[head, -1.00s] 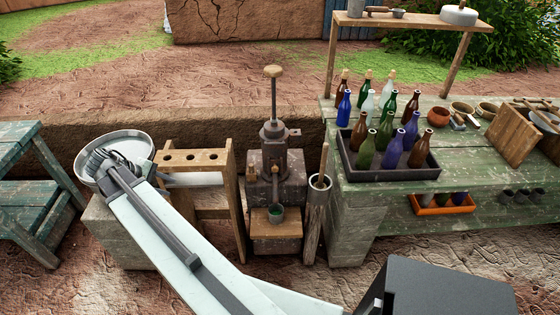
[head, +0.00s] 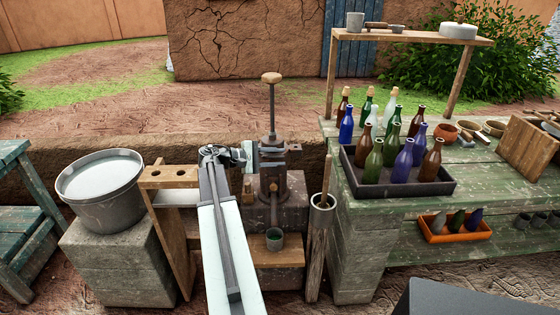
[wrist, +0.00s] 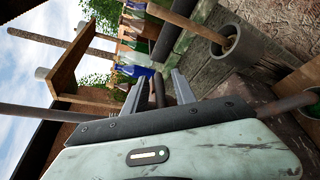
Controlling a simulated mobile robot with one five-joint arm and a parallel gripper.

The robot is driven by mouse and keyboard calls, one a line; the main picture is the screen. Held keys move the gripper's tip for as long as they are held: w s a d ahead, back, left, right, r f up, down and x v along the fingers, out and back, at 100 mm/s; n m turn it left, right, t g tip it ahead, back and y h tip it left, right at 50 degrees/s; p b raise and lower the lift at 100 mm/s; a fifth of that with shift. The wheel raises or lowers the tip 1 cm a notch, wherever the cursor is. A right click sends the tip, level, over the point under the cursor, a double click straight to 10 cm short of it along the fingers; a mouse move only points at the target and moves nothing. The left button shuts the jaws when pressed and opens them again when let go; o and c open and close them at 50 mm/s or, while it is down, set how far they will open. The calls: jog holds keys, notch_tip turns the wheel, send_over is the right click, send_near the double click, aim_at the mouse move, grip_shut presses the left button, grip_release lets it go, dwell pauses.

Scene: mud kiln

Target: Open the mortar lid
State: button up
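The dark iron mortar device (head: 274,180) stands mid-picture in the head view, with a knobbed rod (head: 272,108) rising from its top. I cannot clearly make out its lid; a dark collar (head: 272,143) sits around the rod's base. My gripper (head: 280,150) reaches in from the left at collar height, against or just in front of the device; contact is unclear. In the wrist view my gripper (wrist: 158,88) has its fingers apart, with a short dark bar (wrist: 158,95) between them. Gaps appear on both sides of the bar.
A tube with a wooden pestle (head: 322,205) stands close right. A green bench (head: 350,230) with a bottle tray (head: 400,187) is farther right. A wooden stand (head: 172,225) and a bucket (head: 105,205) are left. A small cup (head: 274,239) sits below the spout.

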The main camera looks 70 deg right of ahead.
jog(key=shift+s+d+f, duration=0.2)
jog(key=shift+s+d, duration=0.25)
jog(key=shift+s, duration=0.05)
grip_shut()
jog(key=shift+a, duration=0.1)
dwell(1.0)
